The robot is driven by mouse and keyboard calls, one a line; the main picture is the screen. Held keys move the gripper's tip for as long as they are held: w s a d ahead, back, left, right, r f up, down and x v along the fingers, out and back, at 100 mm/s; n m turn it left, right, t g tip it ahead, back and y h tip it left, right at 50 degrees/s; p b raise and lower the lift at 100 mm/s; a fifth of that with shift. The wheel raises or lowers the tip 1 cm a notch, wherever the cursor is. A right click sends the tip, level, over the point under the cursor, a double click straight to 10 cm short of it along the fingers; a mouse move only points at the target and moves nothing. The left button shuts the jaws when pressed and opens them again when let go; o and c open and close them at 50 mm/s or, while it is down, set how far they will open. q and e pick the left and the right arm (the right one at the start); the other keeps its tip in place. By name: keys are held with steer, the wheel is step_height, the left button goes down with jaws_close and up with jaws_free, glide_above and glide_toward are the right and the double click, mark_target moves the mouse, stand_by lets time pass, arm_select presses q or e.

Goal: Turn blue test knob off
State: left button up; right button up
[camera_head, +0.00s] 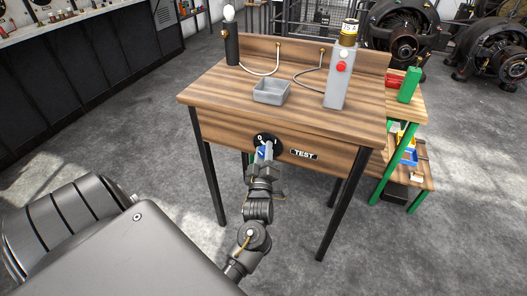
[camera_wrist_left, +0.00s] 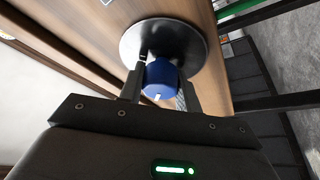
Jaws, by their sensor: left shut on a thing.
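The blue test knob (camera_wrist_left: 160,80) sits on a round black dial plate (camera_wrist_left: 150,42) in the left wrist view. In the head view the blue knob (camera_head: 262,152) shows small on the table's front panel, left of the TEST label (camera_head: 305,154). My left gripper (camera_head: 263,160) is at the knob, with one finger on each side of it, shut on it. In the left wrist view the left gripper (camera_wrist_left: 160,92) holds the knob between its fingers. A white mark shows on the knob's face. The dial's markings are mostly hidden or too small to read. My right gripper is not in view.
On the wooden table (camera_head: 220,95) stand a grey tray (camera_head: 271,91), a grey box with a red button (camera_head: 339,80) and a black post with a white bulb (camera_head: 230,40). A green-legged shelf (camera_head: 425,150) stands at the right. The floor left of the table is clear.

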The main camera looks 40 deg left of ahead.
arm_select(q)
steer(key=o, duration=1)
steer(key=shift+c, duration=0.2)
